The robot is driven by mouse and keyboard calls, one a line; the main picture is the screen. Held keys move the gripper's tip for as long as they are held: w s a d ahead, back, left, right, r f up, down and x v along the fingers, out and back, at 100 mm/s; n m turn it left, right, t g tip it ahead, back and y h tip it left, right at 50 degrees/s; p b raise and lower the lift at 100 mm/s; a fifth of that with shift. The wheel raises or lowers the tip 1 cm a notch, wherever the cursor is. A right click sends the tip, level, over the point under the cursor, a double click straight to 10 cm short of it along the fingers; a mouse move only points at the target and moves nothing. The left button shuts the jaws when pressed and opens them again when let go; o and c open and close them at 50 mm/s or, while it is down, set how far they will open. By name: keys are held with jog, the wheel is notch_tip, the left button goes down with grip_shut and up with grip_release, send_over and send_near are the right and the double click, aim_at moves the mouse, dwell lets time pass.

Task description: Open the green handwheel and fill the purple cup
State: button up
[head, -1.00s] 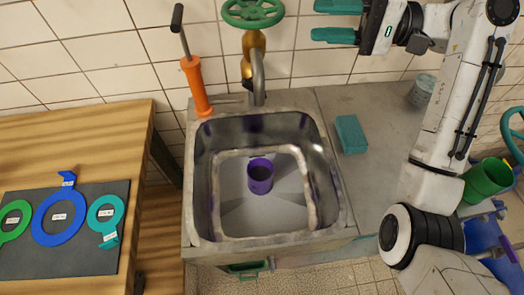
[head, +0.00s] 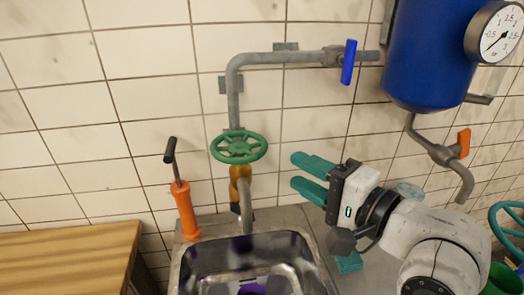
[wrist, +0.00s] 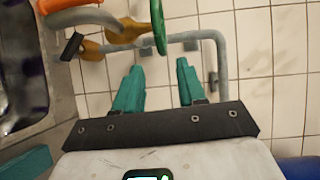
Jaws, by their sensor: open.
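The green handwheel (head: 238,147) sits on the grey pipe above the brass valve and tap at the wall. It also shows edge-on in the wrist view (wrist: 158,27), ahead of my fingers. The purple cup (head: 251,289) is in the sink under the tap; only its top shows at the bottom edge of the head view. My gripper (head: 295,171), with two teal fingers, is open and empty to the right of the handwheel, a little lower and apart from it. The wrist view shows the spread fingertips (wrist: 158,68) with nothing between them.
The metal sink (head: 187,265) is below the tap (head: 246,205). An orange pump (head: 186,210) stands left of it. A blue lever (head: 349,62) is on the pipe above. A blue tank (head: 428,50) with an orange lever (head: 464,142) hangs right. A wooden table (head: 70,255) is left.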

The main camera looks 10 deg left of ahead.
aim_at(262, 148)
jog(key=p+x, duration=0.1)
jog(key=x, duration=0.9)
jog(key=shift+w+a+p, duration=0.2)
jog(key=shift+a+p, duration=0.05)
jog(key=shift+p, duration=0.1)
grip_shut()
